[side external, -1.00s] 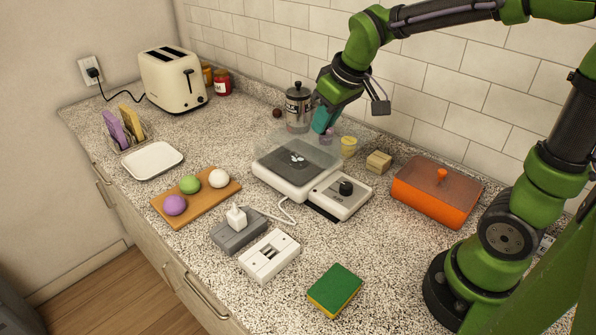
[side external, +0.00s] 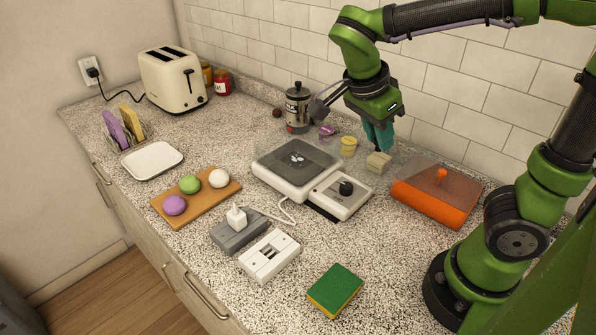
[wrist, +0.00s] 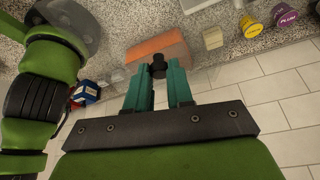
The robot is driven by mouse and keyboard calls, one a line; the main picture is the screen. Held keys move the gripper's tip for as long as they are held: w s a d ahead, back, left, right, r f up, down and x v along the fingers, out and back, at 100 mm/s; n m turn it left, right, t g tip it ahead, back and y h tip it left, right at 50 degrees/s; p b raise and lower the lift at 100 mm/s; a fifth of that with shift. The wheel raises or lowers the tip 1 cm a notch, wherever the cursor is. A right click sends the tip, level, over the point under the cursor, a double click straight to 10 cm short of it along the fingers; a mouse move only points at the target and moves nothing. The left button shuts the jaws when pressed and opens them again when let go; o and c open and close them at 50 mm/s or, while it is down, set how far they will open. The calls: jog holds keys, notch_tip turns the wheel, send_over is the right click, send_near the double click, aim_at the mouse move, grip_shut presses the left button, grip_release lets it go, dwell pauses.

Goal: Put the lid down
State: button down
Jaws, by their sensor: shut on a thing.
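My gripper (side external: 378,148) is shut on a black knob (wrist: 158,67), which shows between its fingertips in the wrist view. The knob appears to belong to a clear lid, whose faint edges are hard to make out in the side view. My gripper is above the counter, close to the beige block and between the white appliance (side external: 283,186) and the orange box (side external: 430,207). The appliance's dark square top (side external: 298,155) shows uncovered by the gripper. Where the lid's rim lies, and whether it touches anything, I cannot tell.
A beige block (side external: 379,162), a yellow cup (side external: 348,146) and a purple cup (side external: 327,131) stand near the wall. A French press (side external: 298,106) is behind the appliance. Free counter lies in front of the orange box, around the sponge (side external: 335,290).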

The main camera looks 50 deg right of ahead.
aim_at(420, 171)
jog(key=s+m+g+y, duration=0.1)
jog(key=m, duration=0.2)
jog(key=s+m+g+y, duration=0.1)
jog(key=s+m, duration=0.1)
jog(key=m, duration=0.2)
jog(key=s+m+g+y, duration=0.1)
jog(key=s+m, duration=0.1)
jog(key=m, duration=0.2)
jog(key=shift+s+d+r, duration=0.1)
jog(key=shift+s+r, duration=0.05)
jog(key=shift+r, duration=0.2)
jog(key=m, duration=0.1)
jog(key=s+m+y, duration=0.1)
jog(key=m, duration=0.1)
jog(key=shift+s+r, duration=0.15)
jog(key=shift+s, duration=0.05)
jog(key=shift+m, duration=0.4)
notch_tip(420, 171, down, 21)
jog(key=shift+f, duration=0.2)
jog(key=shift+f, duration=0.1)
jog(key=c, duration=1)
grip_release()
